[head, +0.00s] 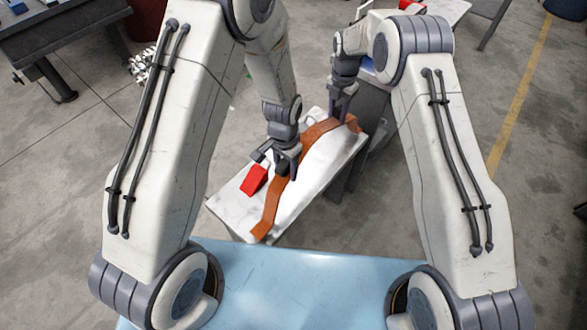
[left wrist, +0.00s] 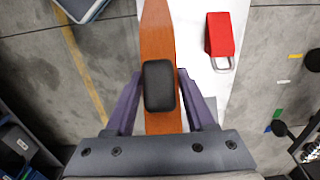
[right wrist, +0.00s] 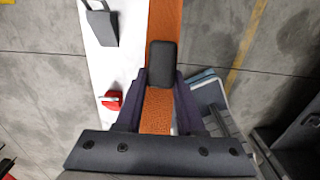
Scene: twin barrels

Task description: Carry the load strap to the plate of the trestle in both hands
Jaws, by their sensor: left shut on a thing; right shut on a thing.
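The load strap (head: 268,208) is a long orange-brown band, bowed along the length of the white trestle plate (head: 318,183). My left gripper (head: 287,172) is shut on the strap about mid-length, at a black pad (left wrist: 160,86). My right gripper (head: 343,106) is shut on it near its far end, at another black pad (right wrist: 161,64). The strap's near end hangs over or rests by the plate's near edge. I cannot tell whether the strap touches the plate. In both wrist views the strap runs between the fingers, over the white surface.
A red block (head: 254,180) with a metal loop sits on the plate left of the strap; it also shows in the left wrist view (left wrist: 221,34). A grey block (right wrist: 101,24) shows on the white surface in the right wrist view. A dark table (head: 60,35) stands far left.

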